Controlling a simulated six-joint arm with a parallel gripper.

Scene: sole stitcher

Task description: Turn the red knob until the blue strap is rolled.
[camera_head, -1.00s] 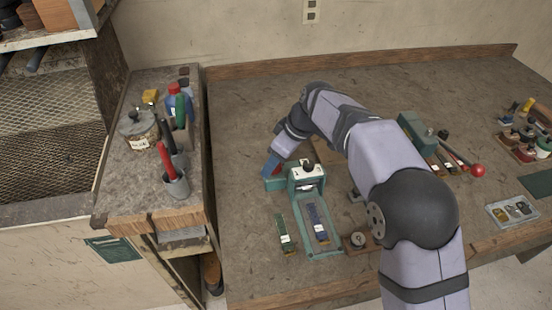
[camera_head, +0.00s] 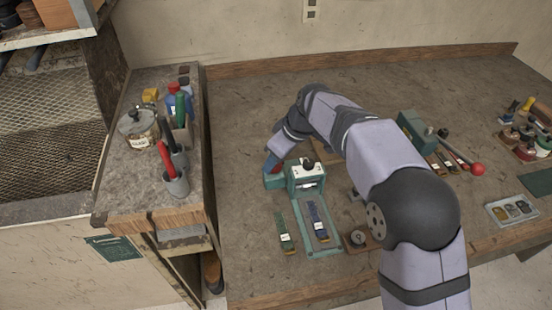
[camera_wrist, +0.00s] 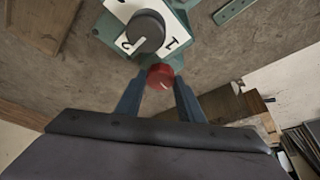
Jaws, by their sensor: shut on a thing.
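The red knob (camera_wrist: 160,77) sits between my gripper's two blue fingers (camera_wrist: 161,84) in the wrist view, and they are shut on it. In the head view my gripper (camera_head: 273,163) reaches down at the left of the teal machine (camera_head: 293,180), and a bit of red shows at its tip. The blue strap (camera_head: 318,222) lies flat and stretched out on the machine's long teal tray (camera_head: 299,214). A black dial (camera_wrist: 145,32) on a white plate marked 1 and 2 shows just beyond the knob in the wrist view.
A green strap (camera_head: 284,234) lies left of the tray. A small round part on a wooden block (camera_head: 358,239) is to its right. A green lever press (camera_head: 418,130) with a red ball handle stands further right. My arm hides the bench behind it.

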